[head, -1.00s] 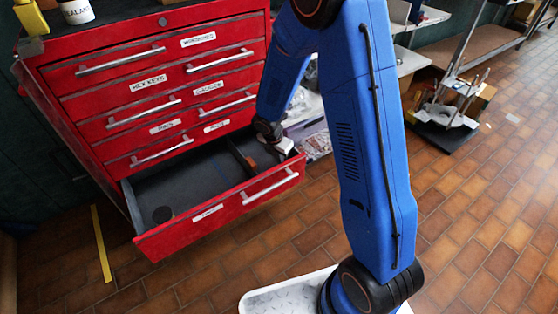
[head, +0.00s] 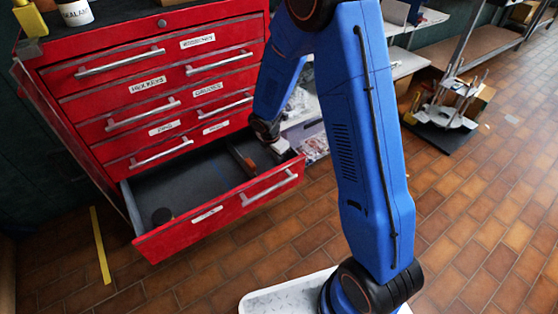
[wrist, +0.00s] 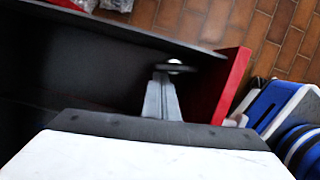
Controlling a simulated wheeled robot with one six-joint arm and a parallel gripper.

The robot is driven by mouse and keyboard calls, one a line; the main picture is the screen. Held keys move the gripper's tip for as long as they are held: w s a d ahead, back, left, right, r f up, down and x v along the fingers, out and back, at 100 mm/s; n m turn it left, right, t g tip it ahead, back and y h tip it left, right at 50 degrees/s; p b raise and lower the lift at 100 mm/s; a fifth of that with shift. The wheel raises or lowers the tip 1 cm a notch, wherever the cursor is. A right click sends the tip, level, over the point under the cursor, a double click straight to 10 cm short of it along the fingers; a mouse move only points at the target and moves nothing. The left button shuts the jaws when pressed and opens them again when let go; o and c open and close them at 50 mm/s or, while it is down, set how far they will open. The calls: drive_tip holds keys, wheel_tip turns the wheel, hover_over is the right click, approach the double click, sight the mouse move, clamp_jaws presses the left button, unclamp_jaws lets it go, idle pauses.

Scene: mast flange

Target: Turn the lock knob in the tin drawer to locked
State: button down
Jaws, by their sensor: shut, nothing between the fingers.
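The open bottom drawer (head: 215,215) of a red tool chest shows in the head view, with a dark grey inside. My gripper reaches into its right end; its fingers are hidden there in the head view. In the wrist view my gripper (wrist: 162,78) is shut and empty, with its grey fingers pointing into the drawer near the red wall (wrist: 232,82). A small dark disc with a bright centre (wrist: 175,67) shows at the fingertips; it may be the lock knob. I cannot tell whether the fingers touch it or which way it is turned.
A brown divider (head: 240,161) stands in the drawer left of my gripper. Closed labelled drawers (head: 150,85) rise above. A shelf rack (head: 455,90) stands at the right; tiled floor around is mostly clear.

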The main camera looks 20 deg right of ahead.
drive_tip(key=m, duration=0.3)
drive_tip(key=w+d+m+g, duration=0.1)
drive_tip(key=m, duration=0.2)
drive_tip(key=w+d+m+g, duration=0.1)
drive_tip(key=m, duration=0.2)
drive_tip(key=shift+w+m, duration=0.25)
drive_tip(key=shift+m, duration=0.05)
idle(0.5)
